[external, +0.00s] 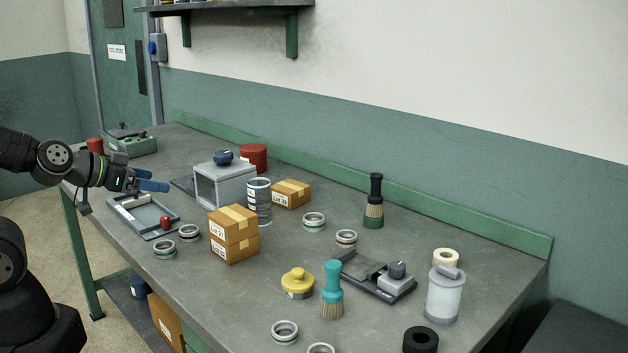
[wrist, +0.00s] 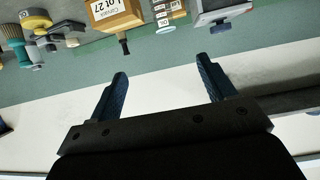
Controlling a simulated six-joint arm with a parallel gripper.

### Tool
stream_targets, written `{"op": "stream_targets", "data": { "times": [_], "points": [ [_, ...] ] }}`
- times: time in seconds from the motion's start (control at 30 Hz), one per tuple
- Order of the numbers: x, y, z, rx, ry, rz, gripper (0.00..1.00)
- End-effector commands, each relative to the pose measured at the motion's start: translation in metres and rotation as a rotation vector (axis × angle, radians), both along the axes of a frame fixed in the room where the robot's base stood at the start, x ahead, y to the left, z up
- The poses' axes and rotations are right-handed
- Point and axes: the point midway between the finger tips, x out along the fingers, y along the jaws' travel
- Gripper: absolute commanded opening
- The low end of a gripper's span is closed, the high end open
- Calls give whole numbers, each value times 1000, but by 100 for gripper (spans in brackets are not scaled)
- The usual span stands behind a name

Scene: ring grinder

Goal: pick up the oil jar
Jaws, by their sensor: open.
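The clear ribbed jar (external: 259,203) with a pale label stands upright between the grey open box and the cartons; I take it as the oil jar, but its lettering is too small to read in the external view. A labelled cylinder that seems to be this jar shows at the top edge of the wrist view (wrist: 163,14), partly cut off. My gripper (external: 154,186) is above the far left of the table, well left of the jar. Its two blue fingers are apart with nothing between them in the wrist view (wrist: 165,82).
A shallow grey tray (external: 128,218) lies below my gripper. A lidded clear canister (external: 445,296) stands far right.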

Motion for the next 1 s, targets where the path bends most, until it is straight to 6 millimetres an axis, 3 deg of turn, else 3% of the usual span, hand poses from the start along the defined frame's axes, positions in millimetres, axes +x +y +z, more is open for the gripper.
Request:
{"op": "stream_targets", "data": {
  "times": [0.2,0.37,0.5,0.7,1.0],
  "points": [
    [2,-5,3,6,6,-10,76],
    [18,-41,19,50,54,-83,76],
    [44,-86,37,141,128,-181,76],
    [90,-129,50,312,240,-277,76],
    [159,-146,55,558,388,-307,76]
  ]
}}
